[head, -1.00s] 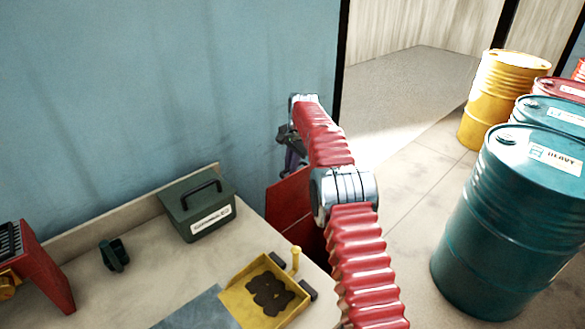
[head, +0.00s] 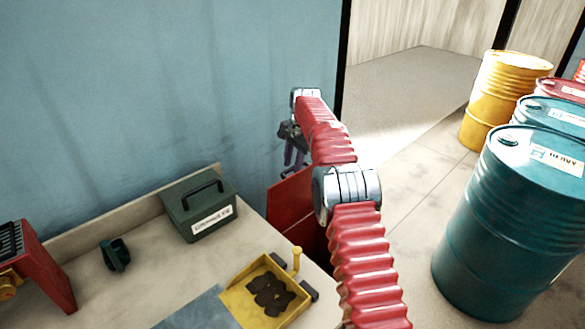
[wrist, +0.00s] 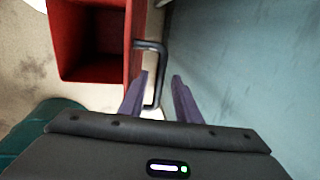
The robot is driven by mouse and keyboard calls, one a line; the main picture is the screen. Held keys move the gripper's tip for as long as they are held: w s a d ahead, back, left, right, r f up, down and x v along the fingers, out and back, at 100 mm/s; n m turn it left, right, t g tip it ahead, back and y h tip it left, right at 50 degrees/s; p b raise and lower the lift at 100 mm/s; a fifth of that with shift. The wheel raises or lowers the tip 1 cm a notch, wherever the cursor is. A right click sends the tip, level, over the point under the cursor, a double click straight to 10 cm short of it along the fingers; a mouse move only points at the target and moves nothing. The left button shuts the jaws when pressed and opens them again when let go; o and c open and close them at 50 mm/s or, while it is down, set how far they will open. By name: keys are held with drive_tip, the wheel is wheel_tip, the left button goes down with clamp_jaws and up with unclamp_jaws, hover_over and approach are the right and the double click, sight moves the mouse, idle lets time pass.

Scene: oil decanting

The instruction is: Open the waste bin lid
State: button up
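The red waste bin (wrist: 60,45) shows in the wrist view at upper left, with its dark inside visible. A red upright panel, seemingly its raised lid (wrist: 133,35), borders the opening on the right and carries a black bar handle (wrist: 163,65). My gripper (wrist: 160,76) has two purple fingers held apart, with the handle's bar between them and gaps visible. In the head view, my gripper (head: 290,148) is by the blue wall, just above the red panel (head: 292,200). My arm hides part of the bin.
The worktop (head: 140,270) at left holds a green box (head: 198,205), a yellow tray (head: 265,295) and a dark green scoop (head: 115,255). Blue wall (head: 170,90) stands close behind. Teal drums (head: 510,225) and a yellow drum (head: 498,100) stand at right. Floor between is clear.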

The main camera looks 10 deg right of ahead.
wheel_tip(320, 180, up, 11)
drive_tip(key=s+d, duration=0.1)
drive_tip(key=s, duration=0.1)
drive_tip(key=shift+d+r, duration=0.15)
drive_tip(key=shift+w, duration=0.15)
idle(0.3)
drive_tip(key=f+n, duration=0.1)
drive_tip(key=f, duration=0.1)
drive_tip(key=s+f+n, duration=0.1)
drive_tip(key=f+n, duration=0.1)
drive_tip(key=s+f+n, duration=0.1)
drive_tip(key=f, duration=0.1)
drive_tip(key=shift+s+d+f+n, duration=0.2)
drive_tip(key=shift+d+f+n, duration=0.1)
drive_tip(key=shift+d+f, duration=0.1)
drive_tip(key=s+r+n+t, duration=0.2)
drive_tip(key=s+r, duration=0.3)
drive_tip(key=s, duration=1.9)
drive_tip(key=s+a+r+n+t+h, duration=0.1)
drive_tip(key=s+r+n, duration=0.3)
drive_tip(key=s, duration=2.1)
drive_tip(key=shift+r+n+t, duration=0.4)
drive_tip(key=shift+r, duration=0.2)
